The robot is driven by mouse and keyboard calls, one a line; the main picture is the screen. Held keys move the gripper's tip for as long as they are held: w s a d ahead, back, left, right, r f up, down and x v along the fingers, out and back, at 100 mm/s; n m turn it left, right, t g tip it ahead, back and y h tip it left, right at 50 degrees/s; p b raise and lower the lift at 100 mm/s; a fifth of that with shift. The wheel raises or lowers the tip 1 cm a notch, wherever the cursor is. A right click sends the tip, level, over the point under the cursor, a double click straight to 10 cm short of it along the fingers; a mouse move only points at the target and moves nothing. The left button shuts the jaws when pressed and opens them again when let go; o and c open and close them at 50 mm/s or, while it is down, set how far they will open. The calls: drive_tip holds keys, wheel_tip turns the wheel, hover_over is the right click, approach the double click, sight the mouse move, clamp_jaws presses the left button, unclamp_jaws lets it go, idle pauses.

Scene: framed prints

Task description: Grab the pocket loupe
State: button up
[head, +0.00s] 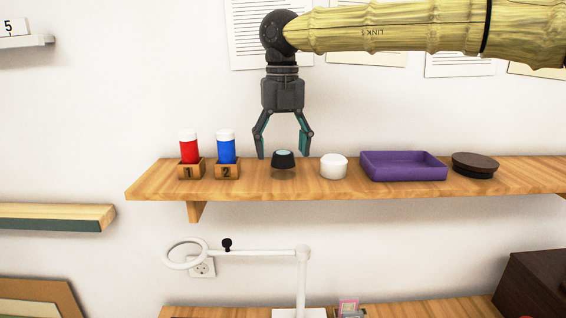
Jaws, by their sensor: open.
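The pocket loupe (283,160) appears to be the small black piece with a pale glassy top on the upper wooden shelf. A darker patch shows on the wood just below it, either a clear lower part or a shadow. My gripper (283,155) points straight down over the shelf with its fingers open. In the picture one fingertip is on each side of the loupe, with a visible gap to both. I cannot tell from this single view whether the fingers are level with it in depth.
On the upper shelf (235,190), red (189,147) and blue (226,147) bottles stand in numbered wooden blocks to the left. A white round jar (334,166) is close on the right, then a purple tray (405,174) and a dark round lid (475,164). A white lamp-like stand (303,275) is below.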

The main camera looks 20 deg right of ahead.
sight(283, 152)
drive_tip(key=shift+f+p, duration=0.3)
drive_tip(key=shift+f, duration=1.45)
drive_tip(key=shift+c, duration=0.5)
drive_tip(key=c, duration=1)
drive_tip(key=shift+d, duration=0.1)
